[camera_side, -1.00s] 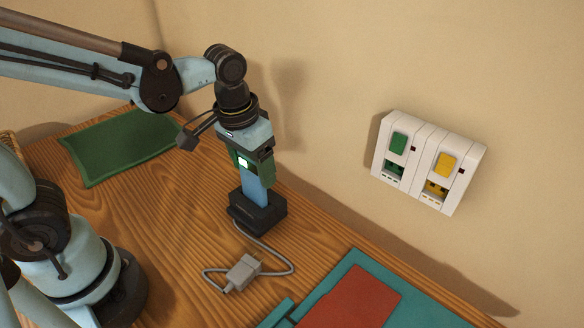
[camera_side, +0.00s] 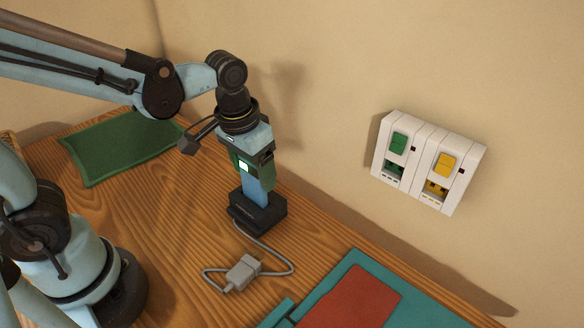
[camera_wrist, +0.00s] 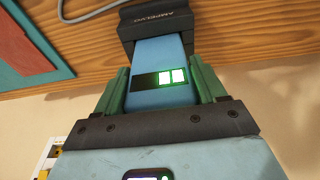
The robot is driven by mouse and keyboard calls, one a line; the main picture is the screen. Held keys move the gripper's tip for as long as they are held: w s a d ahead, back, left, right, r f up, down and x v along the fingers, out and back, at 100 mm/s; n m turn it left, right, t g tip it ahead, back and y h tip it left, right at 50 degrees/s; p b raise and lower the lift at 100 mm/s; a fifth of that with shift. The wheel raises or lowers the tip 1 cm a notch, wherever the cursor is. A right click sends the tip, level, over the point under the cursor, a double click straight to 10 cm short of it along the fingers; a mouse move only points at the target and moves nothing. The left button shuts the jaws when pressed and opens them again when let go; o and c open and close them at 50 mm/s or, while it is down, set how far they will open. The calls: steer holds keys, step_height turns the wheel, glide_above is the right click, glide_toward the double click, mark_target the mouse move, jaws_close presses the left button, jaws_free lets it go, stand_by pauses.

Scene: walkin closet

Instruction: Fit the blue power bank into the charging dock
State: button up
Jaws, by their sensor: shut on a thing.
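The blue power bank (camera_side: 257,190) stands upright with its lower end at the black charging dock (camera_side: 259,212) on the wooden table. My gripper (camera_side: 252,170) points down above the dock and is shut on the upper part of the power bank. In the wrist view, the green fingers (camera_wrist: 165,88) press both sides of the power bank (camera_wrist: 158,60), which shows a dark display with lit green-white blocks. The far end of the power bank meets the dock (camera_wrist: 180,28) there; how deep it sits inside is hidden.
A grey cable with a plug (camera_side: 243,272) lies in front of the dock. A green mat (camera_side: 120,145) lies at the back left. A teal and red flat item (camera_side: 350,300) lies at the front right. A white switch panel (camera_side: 427,162) is on the wall.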

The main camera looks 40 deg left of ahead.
steer(key=shift+f, duration=0.65)
stand_by(0.3)
steer(key=o, duration=1.3)
steer(key=shift+r, duration=0.1)
steer(key=shift+r, duration=3.9)
steer(key=shift+f, duration=3.85)
